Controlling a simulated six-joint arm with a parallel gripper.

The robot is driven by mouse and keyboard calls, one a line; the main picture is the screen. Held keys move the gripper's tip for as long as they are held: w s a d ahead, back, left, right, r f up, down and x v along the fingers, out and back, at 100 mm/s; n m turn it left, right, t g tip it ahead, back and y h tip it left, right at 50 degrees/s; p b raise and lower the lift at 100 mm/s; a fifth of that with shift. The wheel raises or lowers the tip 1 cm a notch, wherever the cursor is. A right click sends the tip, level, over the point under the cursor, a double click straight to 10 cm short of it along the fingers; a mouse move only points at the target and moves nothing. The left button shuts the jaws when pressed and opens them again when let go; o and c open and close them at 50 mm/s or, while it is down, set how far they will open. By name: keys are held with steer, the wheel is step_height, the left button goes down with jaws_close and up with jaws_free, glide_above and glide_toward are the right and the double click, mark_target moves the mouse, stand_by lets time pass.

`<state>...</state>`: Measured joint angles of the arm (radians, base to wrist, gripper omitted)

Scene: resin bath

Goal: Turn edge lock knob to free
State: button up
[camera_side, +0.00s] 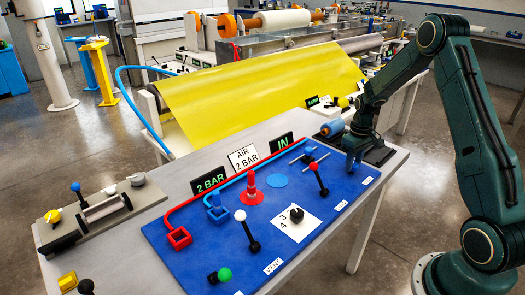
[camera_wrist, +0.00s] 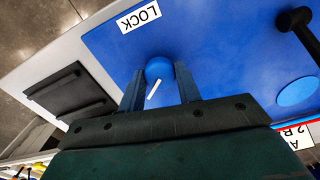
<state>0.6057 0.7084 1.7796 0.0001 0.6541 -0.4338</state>
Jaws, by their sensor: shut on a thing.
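The edge lock knob (camera_wrist: 159,68) is a round blue knob with a white pointer line, on the blue panel (camera_wrist: 215,45) beside a LOCK label (camera_wrist: 138,16) in the wrist view. The pointer runs at a slant, down and to the left. My gripper (camera_wrist: 160,84) is shut on the knob, one finger on each side. In the side view my gripper (camera_side: 350,163) is low at the panel's right end, and I cannot make out the knob there.
The panel holds a red-topped lever (camera_side: 318,178), a black knob on a white dial plate (camera_side: 296,215), a red cone (camera_side: 250,188), and a white-topped lever (camera_side: 247,230). Standing signs (camera_side: 243,158) line its back. A yellow sheet (camera_side: 265,90) hangs behind. A black ribbed pad (camera_wrist: 68,90) lies beside the panel.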

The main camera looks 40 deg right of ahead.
steer(key=m, duration=1.3)
stand_by(0.5)
steer(key=o, duration=1)
steer(key=shift+c, duration=0.2)
steer(key=shift+r, duration=0.15)
step_height(320, 180, up, 14)
steer(key=shift+f, duration=0.2)
